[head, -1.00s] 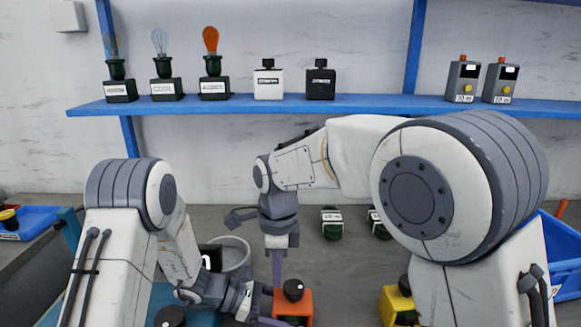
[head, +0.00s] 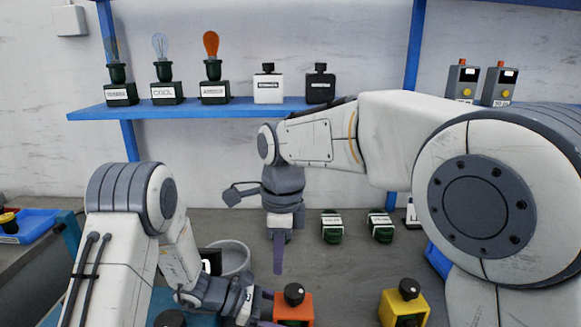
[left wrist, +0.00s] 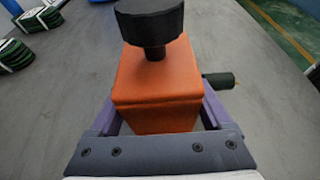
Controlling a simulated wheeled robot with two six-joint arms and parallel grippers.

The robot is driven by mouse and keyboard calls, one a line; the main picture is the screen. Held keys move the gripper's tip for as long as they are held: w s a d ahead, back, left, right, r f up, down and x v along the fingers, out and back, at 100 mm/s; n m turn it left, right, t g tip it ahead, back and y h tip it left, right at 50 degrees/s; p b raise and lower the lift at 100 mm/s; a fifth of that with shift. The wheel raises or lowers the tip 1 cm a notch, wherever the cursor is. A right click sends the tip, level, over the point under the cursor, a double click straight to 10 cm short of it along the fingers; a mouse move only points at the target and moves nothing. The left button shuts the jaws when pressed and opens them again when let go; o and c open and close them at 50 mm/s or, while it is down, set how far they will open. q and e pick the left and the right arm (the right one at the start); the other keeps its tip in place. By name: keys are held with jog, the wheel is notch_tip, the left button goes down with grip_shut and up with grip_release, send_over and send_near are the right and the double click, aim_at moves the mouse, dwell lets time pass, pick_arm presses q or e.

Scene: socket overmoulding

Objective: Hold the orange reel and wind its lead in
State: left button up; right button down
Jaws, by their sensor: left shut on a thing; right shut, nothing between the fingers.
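The orange reel (head: 293,312), a box with a black knob (head: 294,294) on top, stands on the grey table at the front centre. It fills the middle of the left wrist view (left wrist: 156,85), where a dark green stub, perhaps its lead's end, sticks out at the right side (left wrist: 219,81). My left gripper (left wrist: 158,112) is shut on the reel, its purple fingers along both sides; in the head view they are mostly hidden at the lower edge. My right gripper (head: 279,258) is shut and empty, pointing down above and slightly left of the knob, apart from it.
A yellow reel (head: 404,311) with a black knob stands to the right. A grey round container (head: 235,257) is behind my left wrist. A blue shelf (head: 240,106) carries lamps and boxes. Table between the reels is clear.

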aim_at(285, 292)
jog(key=shift+a+f, duration=0.2)
jog(key=shift+f, duration=3.35)
jog(key=shift+w+d+f, duration=0.1)
jog(key=shift+w+d, duration=0.05)
jog(key=shift+d, duration=0.6)
jog(key=shift+w, duration=0.6)
jog(key=shift+w+a, duration=0.1)
jog(key=shift+a, duration=0.35)
notch_tip(285, 292, up, 6)
jog(key=shift+r, duration=0.2)
